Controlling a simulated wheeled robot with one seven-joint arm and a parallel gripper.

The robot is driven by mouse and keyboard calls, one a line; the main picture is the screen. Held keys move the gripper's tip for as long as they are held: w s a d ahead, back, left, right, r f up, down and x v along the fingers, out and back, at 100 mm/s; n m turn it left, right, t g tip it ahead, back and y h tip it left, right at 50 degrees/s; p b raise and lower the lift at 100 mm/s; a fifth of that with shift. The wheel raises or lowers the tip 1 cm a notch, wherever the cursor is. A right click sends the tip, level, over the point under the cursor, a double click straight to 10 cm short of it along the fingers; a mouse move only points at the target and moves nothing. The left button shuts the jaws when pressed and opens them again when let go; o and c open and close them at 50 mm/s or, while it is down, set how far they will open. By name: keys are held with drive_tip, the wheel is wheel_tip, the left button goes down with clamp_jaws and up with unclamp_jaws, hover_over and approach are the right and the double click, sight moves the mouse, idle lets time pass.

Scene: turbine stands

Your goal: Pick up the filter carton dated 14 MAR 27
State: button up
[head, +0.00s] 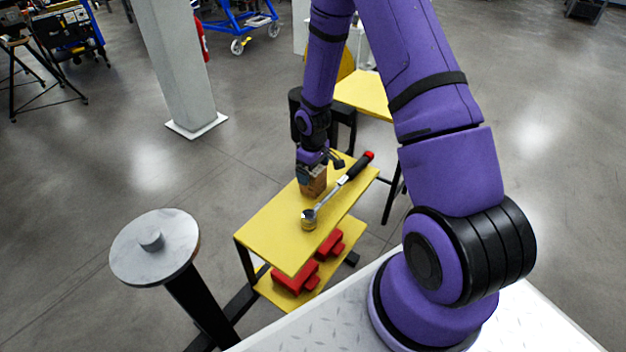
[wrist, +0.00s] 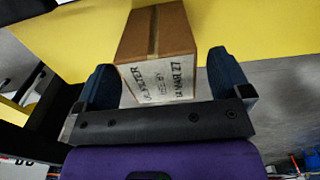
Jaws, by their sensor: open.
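A brown filter carton (wrist: 155,35) sits on the yellow table top, with a white label (wrist: 160,80) facing my gripper. The label's print reads in part "FILTER", "USE BY" and "14 MAR 27", the first digits being hard to make out. My gripper (wrist: 165,88) is open, with one dark blue finger on each side of the carton's labelled end. I cannot tell whether either finger touches it. In the head view the carton (head: 313,183) stands near the table's far left edge, partly hidden by my gripper (head: 311,172).
On the yellow table (head: 262,232), a ratchet-like tool (head: 335,190) with a black and red handle lies right beside the carton. Red parts (head: 296,277) rest on the lower shelf. A round metal-topped stand (head: 155,262) is at left, and a second yellow table (head: 365,93) behind.

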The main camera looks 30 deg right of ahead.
drive_tip(key=shift+f, duration=0.85)
drive_tip(key=c, duration=1.2)
drive_tip(key=shift+r, duration=0.1)
drive_tip(key=shift+c, duration=0.2)
